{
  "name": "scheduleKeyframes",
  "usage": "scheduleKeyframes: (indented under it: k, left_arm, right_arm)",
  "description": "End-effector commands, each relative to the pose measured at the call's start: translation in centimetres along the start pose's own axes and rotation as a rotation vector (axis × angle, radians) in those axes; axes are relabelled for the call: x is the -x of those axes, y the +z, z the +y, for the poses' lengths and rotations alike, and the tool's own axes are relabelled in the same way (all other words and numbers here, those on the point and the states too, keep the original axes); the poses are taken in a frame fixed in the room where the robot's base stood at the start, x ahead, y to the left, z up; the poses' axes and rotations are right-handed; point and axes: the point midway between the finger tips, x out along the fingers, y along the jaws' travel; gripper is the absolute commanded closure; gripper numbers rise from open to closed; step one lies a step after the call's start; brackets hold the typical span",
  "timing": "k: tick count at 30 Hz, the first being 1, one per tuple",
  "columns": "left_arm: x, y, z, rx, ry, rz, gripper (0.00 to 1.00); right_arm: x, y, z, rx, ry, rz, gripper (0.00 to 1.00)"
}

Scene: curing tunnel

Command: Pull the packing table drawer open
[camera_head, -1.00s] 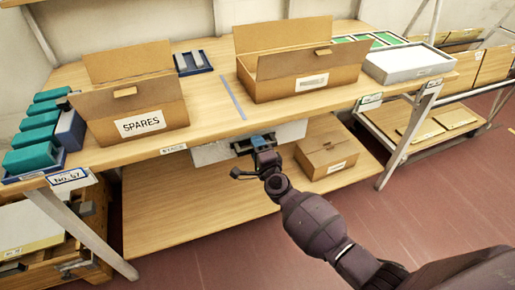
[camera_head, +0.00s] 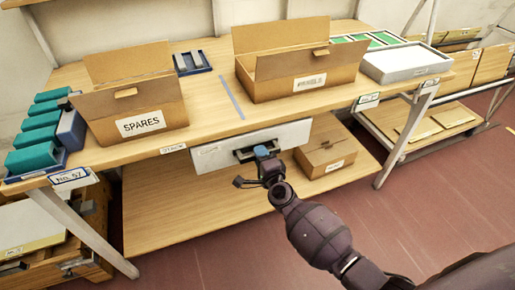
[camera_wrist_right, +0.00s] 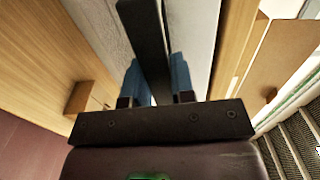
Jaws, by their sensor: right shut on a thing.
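The packing table drawer has a pale grey-white front (camera_head: 213,157) below the table's front edge, with a dark bar handle (camera_head: 243,155) at its middle. The drawer front stands slightly out from under the tabletop. My right gripper (camera_head: 262,152) is at the handle. In the right wrist view, the blue fingertips of my right gripper (camera_wrist_right: 156,85) stand on either side of the dark handle (camera_wrist_right: 147,40) and are shut on it. The pale drawer front (camera_wrist_right: 195,35) lies behind the handle. My left gripper is not in view.
On the packing table (camera_head: 215,115) stand a SPARES box (camera_head: 140,122), a larger open box (camera_head: 310,82) and teal items (camera_head: 35,130). A closed carton (camera_head: 325,150) sits on the lower shelf (camera_head: 200,205) right of the drawer. The red floor in front is clear.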

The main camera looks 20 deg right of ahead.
Motion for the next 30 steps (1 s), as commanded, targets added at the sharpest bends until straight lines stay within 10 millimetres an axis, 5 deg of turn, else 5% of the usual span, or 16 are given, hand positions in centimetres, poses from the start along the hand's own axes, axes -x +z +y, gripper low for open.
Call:
scheduleKeyframes:
  k: [18, 30]
  left_arm:
    - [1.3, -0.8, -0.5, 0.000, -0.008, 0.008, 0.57]
    - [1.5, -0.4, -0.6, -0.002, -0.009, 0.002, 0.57]
  right_arm:
    - [16.6, -0.1, 0.0, 0.001, 0.002, 0.000, 1.00]
    - [22.8, 0.0, 0.0, 0.000, 0.001, 0.000, 1.00]
